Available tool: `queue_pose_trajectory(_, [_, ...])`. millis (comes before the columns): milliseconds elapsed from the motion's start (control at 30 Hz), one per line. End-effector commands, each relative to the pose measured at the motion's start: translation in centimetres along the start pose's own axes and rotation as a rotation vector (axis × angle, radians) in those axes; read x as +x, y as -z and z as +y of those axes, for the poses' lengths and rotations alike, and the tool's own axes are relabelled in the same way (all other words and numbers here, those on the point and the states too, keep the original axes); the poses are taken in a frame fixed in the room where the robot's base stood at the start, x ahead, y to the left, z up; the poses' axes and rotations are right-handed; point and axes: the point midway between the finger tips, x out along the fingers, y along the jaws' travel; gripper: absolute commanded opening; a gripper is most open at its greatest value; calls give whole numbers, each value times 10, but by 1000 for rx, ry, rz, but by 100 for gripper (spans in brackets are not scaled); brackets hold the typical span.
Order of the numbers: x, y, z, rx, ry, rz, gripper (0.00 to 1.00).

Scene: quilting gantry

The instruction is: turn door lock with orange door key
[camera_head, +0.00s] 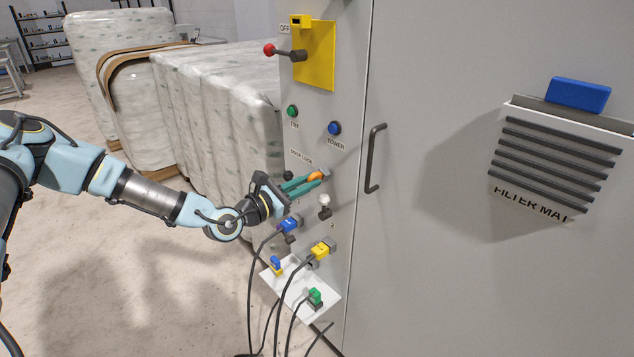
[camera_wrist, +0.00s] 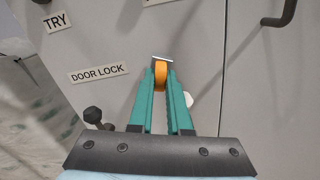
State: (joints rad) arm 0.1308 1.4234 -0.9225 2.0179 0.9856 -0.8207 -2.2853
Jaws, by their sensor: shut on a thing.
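The orange door key (camera_head: 316,176) is between the teal fingertips of my gripper (camera_head: 318,178), close against the grey cabinet front. In the wrist view the key (camera_wrist: 161,76) shows as a rounded orange piece between the two fingers (camera_wrist: 161,82), which are shut on it. A light metal edge of the door lock (camera_wrist: 162,58) shows just beyond the key; in the head view the lock (camera_head: 325,172) is mostly hidden behind the fingertips. The key appears to meet the lock, but how deep it sits cannot be seen. The "DOOR LOCK" label (camera_wrist: 99,73) is up and left of the fingers.
A dark door handle (camera_head: 375,158) stands out to the right. A white-tipped knob (camera_head: 324,203) and blue (camera_head: 289,226) and yellow (camera_head: 320,250) cable plugs project below. A yellow switch plate with a red-ended lever (camera_head: 315,60) is above. Wrapped bales (camera_head: 220,120) stand left.

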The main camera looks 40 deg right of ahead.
Motion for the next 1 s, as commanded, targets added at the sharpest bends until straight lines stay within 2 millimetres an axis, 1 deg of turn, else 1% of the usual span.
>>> queue_pose_trajectory(67, [0,0,0,-25,-1,0,0])
queue_pose_trajectory(367, [0,0,0,-41,-1,0,0])
queue_pose_trajectory(600, [-1,3,0,-256,-3,-4,0])
queue_pose_trajectory(800, [0,1,0,-353,-1,-2,0])
queue_pose_trajectory(833, [0,0,0,-349,0,-1,19])
queue_pose_trajectory(1000, [0,0,0,-347,0,-1,39])
